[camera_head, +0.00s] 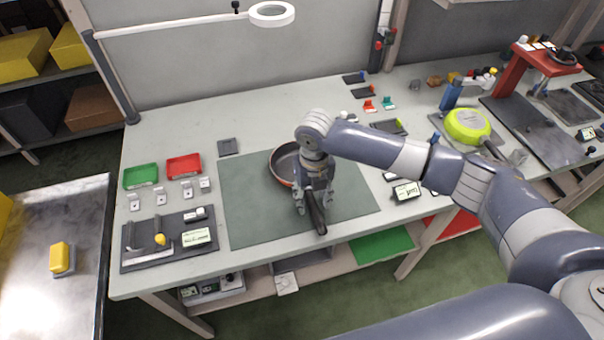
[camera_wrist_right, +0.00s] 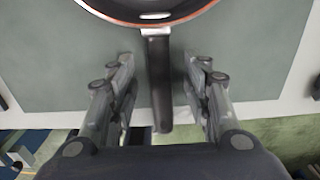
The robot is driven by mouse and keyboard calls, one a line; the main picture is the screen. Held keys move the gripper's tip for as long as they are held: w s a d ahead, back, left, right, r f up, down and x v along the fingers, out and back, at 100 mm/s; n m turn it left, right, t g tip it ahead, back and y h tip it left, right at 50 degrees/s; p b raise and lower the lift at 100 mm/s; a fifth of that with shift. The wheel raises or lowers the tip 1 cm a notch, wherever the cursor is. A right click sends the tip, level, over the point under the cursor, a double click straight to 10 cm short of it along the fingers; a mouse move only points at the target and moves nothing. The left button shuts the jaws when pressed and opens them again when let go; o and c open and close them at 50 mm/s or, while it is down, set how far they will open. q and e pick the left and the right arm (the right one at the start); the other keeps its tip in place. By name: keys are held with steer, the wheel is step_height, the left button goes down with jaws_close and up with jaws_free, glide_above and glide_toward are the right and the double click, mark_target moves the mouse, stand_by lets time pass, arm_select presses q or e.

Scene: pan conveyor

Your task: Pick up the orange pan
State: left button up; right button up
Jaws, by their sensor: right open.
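The orange pan (camera_head: 283,162) has an orange outer rim and a dark inside. It sits on the green mat (camera_head: 243,204) on the workbench, with its black handle (camera_head: 317,214) pointing to the bench's front edge. My right gripper (camera_head: 310,207) is above the handle and hides part of the pan. In the right wrist view the pan (camera_wrist_right: 150,10) is at the top, and its handle (camera_wrist_right: 159,80) runs down between the two open fingers (camera_wrist_right: 159,95), with a gap on each side. My left gripper is not in view.
Red (camera_head: 184,166) and green (camera_head: 140,176) trays and a dark tool tray (camera_head: 170,240) lie left of the mat. A ring lamp (camera_head: 271,14) hangs over the back. The bench behind the mat is mostly clear.

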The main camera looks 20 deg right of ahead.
steer(key=shift+f, duration=0.7)
jaws_close()
steer(key=shift+r, duration=0.1)
